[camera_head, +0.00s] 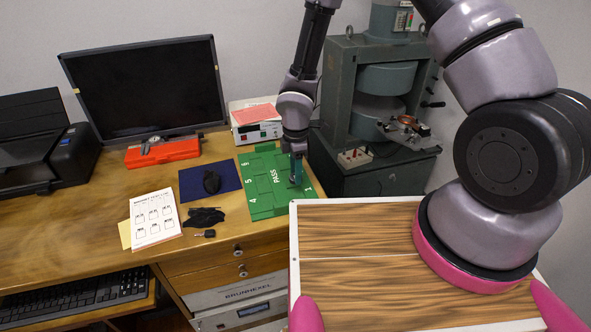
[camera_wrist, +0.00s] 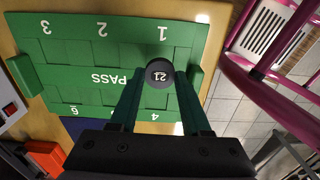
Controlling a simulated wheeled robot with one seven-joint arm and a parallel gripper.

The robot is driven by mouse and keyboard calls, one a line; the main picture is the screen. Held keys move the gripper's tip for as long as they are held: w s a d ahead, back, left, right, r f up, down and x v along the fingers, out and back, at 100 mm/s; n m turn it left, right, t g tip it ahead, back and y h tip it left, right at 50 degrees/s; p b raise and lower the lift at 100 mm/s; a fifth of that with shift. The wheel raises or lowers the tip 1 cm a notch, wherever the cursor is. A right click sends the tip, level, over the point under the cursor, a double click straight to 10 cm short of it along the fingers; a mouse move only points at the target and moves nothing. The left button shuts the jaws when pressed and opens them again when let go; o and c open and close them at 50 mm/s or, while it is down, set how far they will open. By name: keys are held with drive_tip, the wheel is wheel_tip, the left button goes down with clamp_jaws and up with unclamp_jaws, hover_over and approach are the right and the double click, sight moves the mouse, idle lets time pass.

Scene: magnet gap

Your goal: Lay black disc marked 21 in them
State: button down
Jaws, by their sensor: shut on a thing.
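The black disc marked 21 (camera_wrist: 159,72) is held between the two fingertips of my gripper (camera_wrist: 158,82), with its white number facing the wrist camera. In the head view my gripper (camera_head: 296,174) points down over the right part of the green tray (camera_head: 256,162). The tray also shows in the wrist view (camera_wrist: 65,62), with PASS along its middle and numbered places along both long sides. In the wrist view the disc appears over the middle strip, between the 1 and 4 ends. I cannot tell whether it touches the tray.
A dark blue mat (camera_head: 226,178) with a black item lies left of the tray, with black cloth (camera_head: 205,217) and a printed sheet (camera_head: 155,218) nearby. A white instrument (camera_head: 254,120) stands behind. A grey-green machine (camera_head: 375,100) stands to the right.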

sight(296, 193)
drive_tip(key=shift+f, duration=2.45)
drive_tip(key=shift+f, duration=0.2)
drive_tip(key=shift+c, duration=1.4)
unclamp_jaws()
drive_tip(key=c, duration=0.5)
drive_tip(key=shift+r, duration=2.25)
drive_tip(key=shift+o, duration=0.2)
drive_tip(key=o, duration=0.5)
